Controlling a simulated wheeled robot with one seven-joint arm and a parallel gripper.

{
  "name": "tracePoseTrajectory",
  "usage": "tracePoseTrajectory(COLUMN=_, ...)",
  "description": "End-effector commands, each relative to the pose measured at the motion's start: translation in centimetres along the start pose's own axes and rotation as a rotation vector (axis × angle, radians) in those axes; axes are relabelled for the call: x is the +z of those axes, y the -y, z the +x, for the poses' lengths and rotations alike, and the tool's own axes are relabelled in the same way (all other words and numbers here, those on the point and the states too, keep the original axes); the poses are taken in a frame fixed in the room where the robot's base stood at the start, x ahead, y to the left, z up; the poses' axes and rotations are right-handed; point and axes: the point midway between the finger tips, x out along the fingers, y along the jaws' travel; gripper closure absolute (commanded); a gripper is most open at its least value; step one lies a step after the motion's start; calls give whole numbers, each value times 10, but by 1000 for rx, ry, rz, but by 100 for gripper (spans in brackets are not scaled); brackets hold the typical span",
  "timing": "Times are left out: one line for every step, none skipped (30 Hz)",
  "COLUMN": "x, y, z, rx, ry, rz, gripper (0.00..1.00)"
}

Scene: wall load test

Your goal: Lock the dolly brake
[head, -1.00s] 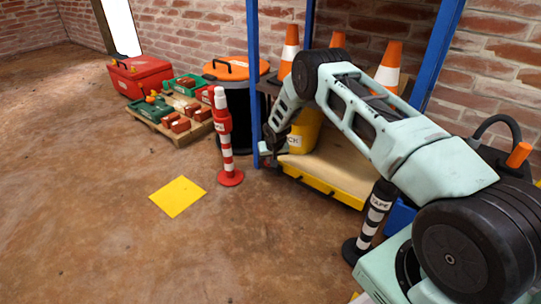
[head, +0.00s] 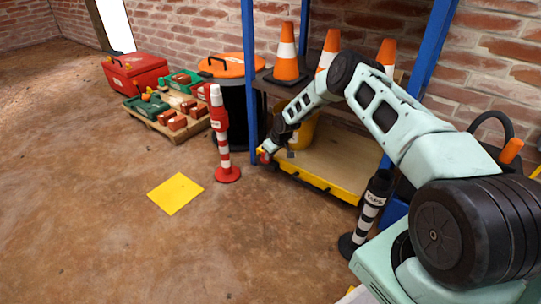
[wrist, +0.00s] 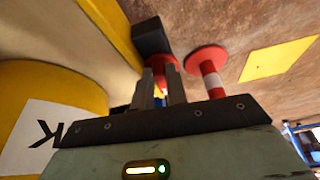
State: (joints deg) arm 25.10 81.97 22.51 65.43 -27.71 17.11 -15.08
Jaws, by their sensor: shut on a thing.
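The dolly (head: 335,168) is a low wooden deck with a yellow rim under the blue-posted rack. A small red part (head: 264,157), probably the brake, shows at its left front corner in the head view. My gripper (head: 268,154) is down at that corner. In the wrist view, my gripper (wrist: 161,78) has its two fingers close together on a red part (wrist: 165,66), beside a black block (wrist: 151,37) at the dolly's yellow edge (wrist: 110,22). The fingers partly hide the red part, so its lever position is unclear.
A yellow bucket (head: 303,132) stands on the dolly, close to my gripper in the wrist view. A red-and-white post (head: 224,150) stands to the left, a black-and-white post (head: 369,210) to the right. Open floor around a yellow square (head: 175,193) is clear.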

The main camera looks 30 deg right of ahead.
Motion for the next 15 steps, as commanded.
tracePoseTrajectory(x=0, y=0, z=0, rx=-1, ry=1, rz=-2, gripper=100)
tracePoseTrajectory(x=0, y=0, z=0, rx=-1, ry=1, rz=-2, gripper=100)
tracePoseTrajectory(x=0, y=0, z=0, rx=-1, ry=1, rz=-3, gripper=100)
tracePoseTrajectory(x=0, y=0, z=0, rx=-1, ry=1, rz=-3, gripper=100)
tracePoseTrajectory(x=0, y=0, z=0, rx=-1, ry=1, rz=-3, gripper=100)
tracePoseTrajectory(x=0, y=0, z=0, rx=-1, ry=1, rz=-3, gripper=100)
tracePoseTrajectory(x=0, y=0, z=0, rx=-1, ry=1, rz=-3, gripper=100)
tracePoseTrajectory(x=0, y=0, z=0, rx=-1, ry=1, rz=-3, gripper=100)
tracePoseTrajectory(x=0, y=0, z=0, rx=-1, ry=1, rz=-3, gripper=100)
tracePoseTrajectory(x=0, y=0, z=0, rx=-1, ry=1, rz=-2, gripper=100)
tracePoseTrajectory(x=0, y=0, z=0, rx=-1, ry=1, rz=-2, gripper=100)
tracePoseTrajectory(x=1, y=0, z=0, rx=-1, ry=1, rz=-2, gripper=77)
tracePoseTrajectory(x=1, y=0, z=0, rx=-1, ry=1, rz=-2, gripper=69)
tracePoseTrajectory(x=1, y=0, z=0, rx=-1, ry=1, rz=-2, gripper=64)
tracePoseTrajectory(x=0, y=-1, z=0, rx=0, ry=1, rz=-3, gripper=64)
